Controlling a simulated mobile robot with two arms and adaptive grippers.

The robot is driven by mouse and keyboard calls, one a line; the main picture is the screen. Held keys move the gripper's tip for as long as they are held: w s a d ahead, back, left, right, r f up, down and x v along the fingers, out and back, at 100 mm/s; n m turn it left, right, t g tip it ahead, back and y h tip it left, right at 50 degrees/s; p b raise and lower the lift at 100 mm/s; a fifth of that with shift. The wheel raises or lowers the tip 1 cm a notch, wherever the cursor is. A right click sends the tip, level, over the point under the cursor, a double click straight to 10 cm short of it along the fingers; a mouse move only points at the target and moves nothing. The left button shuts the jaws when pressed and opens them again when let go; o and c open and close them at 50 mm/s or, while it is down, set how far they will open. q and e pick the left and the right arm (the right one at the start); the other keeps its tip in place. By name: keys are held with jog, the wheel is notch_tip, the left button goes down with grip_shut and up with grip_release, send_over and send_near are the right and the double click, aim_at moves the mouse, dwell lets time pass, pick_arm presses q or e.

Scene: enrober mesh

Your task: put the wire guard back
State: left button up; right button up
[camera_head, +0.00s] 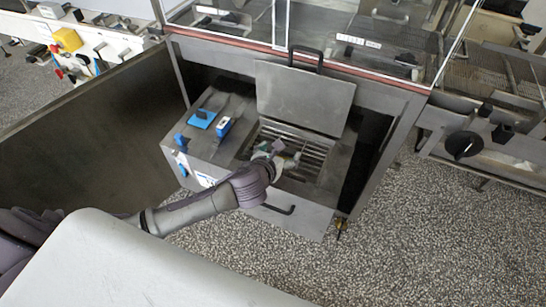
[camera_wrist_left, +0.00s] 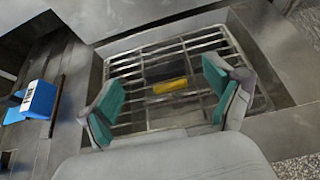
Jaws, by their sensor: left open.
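The wire guard (camera_head: 312,157), a grid of metal bars, lies in the square opening of the grey machine box under its raised lid. It fills most of the left wrist view (camera_wrist_left: 199,43). Whether it sits flat in the opening I cannot tell. A dark block (camera_wrist_left: 165,73) with a yellow strip (camera_wrist_left: 170,86) shows at the grid's middle; whether it is fixed to the bars or lies below them is unclear. My left gripper (camera_head: 278,155) is open over the grid, its teal-padded fingers (camera_wrist_left: 162,98) apart on either side of the block. My right gripper is not in view.
The lid (camera_head: 304,97) stands up behind the opening. A blue block (camera_head: 223,126) and a blue pad (camera_head: 200,118) are on the box top to the left. A front panel with a black handle (camera_head: 279,209) is below. Glass panels rise behind; speckled floor is free at right.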

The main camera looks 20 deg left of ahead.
pick_arm(q)
jog(key=v, duration=0.6)
jog(key=shift+s, duration=0.2)
dwell(0.9)
